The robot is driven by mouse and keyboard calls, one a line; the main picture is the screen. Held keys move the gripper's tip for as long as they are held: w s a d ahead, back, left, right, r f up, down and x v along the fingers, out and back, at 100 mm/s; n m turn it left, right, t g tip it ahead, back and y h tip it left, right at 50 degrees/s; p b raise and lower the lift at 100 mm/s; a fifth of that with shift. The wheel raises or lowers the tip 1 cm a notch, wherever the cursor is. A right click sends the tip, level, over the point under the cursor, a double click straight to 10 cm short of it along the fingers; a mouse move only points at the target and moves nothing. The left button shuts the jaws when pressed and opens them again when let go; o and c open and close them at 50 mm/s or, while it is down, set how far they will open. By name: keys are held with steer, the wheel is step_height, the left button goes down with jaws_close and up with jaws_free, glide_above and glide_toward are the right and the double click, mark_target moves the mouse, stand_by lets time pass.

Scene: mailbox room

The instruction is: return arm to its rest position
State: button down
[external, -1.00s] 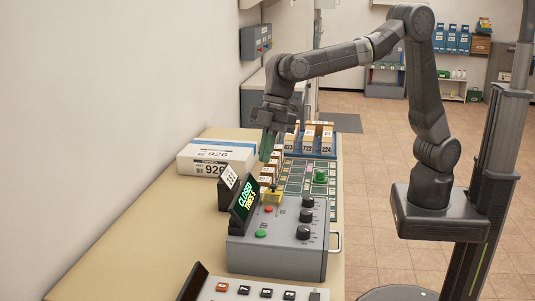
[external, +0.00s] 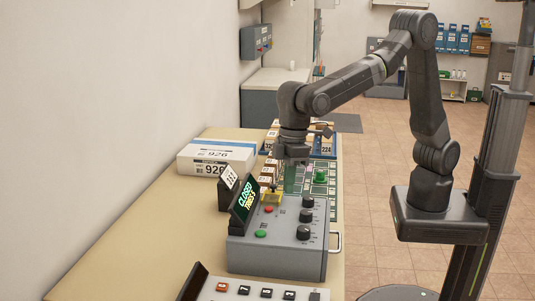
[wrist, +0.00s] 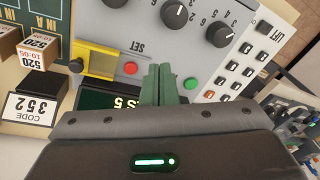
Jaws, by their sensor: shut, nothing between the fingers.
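My gripper (external: 293,183) hangs from the bent arm above the table, pointing down over the far end of the grey control box (external: 290,250). In the wrist view, its green fingers (wrist: 158,82) are shut together and empty. They appear in front of the panel, near the red button (wrist: 130,68) and green button (wrist: 190,83). I cannot tell the exact height of the fingertips, but nothing is held. A dark display (external: 245,203) with green lettering reads "CLOSED" at the box's left.
A white parcel (external: 215,160) marked 926 lies by the wall. A green grid board (external: 322,188) and numbered boxes (external: 325,145) stand behind the control box. A keypad unit (external: 250,289) is at the front. The floor right of the table is open up to my base.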

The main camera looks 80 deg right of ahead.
mark_target(306, 211)
steer(key=s+f+m, duration=0.1)
steer(key=s+f+m+h, duration=0.1)
steer(key=m, duration=0.1)
steer(key=shift+s+a+f, duration=0.4)
steer(key=shift+s+a+f+m+g+h+b, duration=0.2)
steer(key=shift+s+f+m+g+h+b, duration=0.15)
steer(key=shift+s+f+m, duration=0.7)
steer(key=shift+w+d+r, duration=0.15)
steer(key=shift+d+r, duration=0.05)
steer(key=shift+r, duration=0.45)
